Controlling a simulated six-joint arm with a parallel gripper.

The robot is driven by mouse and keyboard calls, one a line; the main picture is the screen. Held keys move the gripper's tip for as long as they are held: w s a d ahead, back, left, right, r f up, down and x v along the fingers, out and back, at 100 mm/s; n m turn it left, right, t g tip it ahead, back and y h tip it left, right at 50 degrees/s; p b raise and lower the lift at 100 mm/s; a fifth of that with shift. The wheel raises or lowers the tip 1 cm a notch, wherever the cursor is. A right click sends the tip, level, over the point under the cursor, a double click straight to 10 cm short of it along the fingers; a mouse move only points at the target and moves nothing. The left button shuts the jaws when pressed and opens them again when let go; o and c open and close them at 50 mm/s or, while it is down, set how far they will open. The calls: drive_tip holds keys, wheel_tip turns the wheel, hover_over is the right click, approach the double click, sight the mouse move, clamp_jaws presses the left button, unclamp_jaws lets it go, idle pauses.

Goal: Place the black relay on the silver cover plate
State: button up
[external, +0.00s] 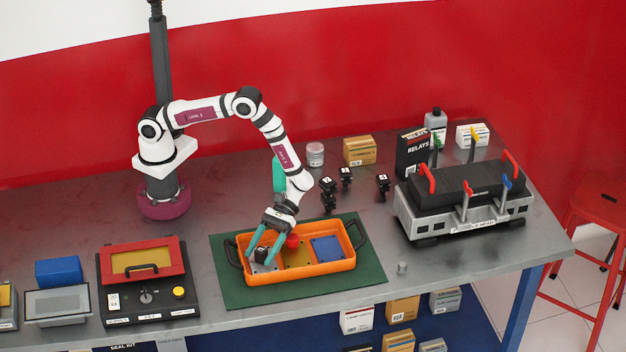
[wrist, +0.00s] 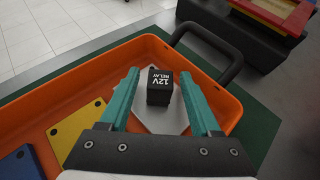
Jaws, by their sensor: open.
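The black relay (wrist: 159,88) is a small cube marked "12V RELAY". In the wrist view it stands on the silver cover plate (wrist: 175,122) inside the orange tray. In the external view the relay (external: 262,254) is at the tray's left end, with a bit of the silver plate (external: 262,268) showing below it. My gripper (wrist: 161,98) has its teal fingers apart, one on each side of the relay, with gaps visible between fingers and relay. In the external view my gripper (external: 262,250) reaches down into the tray. Part of the plate is hidden by the fingers and relay.
The orange tray (external: 300,275) has raised walls and dark end handles, on a green mat (external: 370,270). A yellow plate (external: 297,256), a red knob (external: 292,241) and a blue plate (external: 327,248) are in it. Several black relays (external: 328,190) stand behind. An engine trainer (external: 462,205) is at right.

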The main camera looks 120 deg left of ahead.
drive_tip(key=v, duration=1.1)
drive_tip(key=shift+r, duration=0.1)
drive_tip(key=shift+a+r, duration=0.25)
drive_tip(key=shift+a, duration=0.05)
drive_tip(key=s+d+r+m+g+y, duration=0.2)
drive_tip(key=s+r+m+y, duration=0.2)
drive_tip(key=s+r+m, duration=0.25)
drive_tip(key=s+d+r+m+g+y, duration=0.1)
drive_tip(key=s+d+r+m+y, duration=0.2)
drive_tip(key=s+r+m, duration=0.3)
drive_tip(key=s+a+r+m+t+y, duration=0.1)
drive_tip(key=s+a+m+y, duration=0.1)
drive_tip(key=s+m, duration=0.3)
drive_tip(key=s+a+m+t+y, duration=0.1)
drive_tip(key=s+a+m+y, duration=0.1)
drive_tip(key=s+m+y, duration=0.3)
drive_tip(key=s+m, duration=0.1)
drive_tip(key=s, duration=0.3)
drive_tip(key=shift+s+a+r+t+y, duration=0.25)
drive_tip(key=shift+s+r+t+y, duration=0.05)
drive_tip(key=shift+s+r+t, duration=0.1)
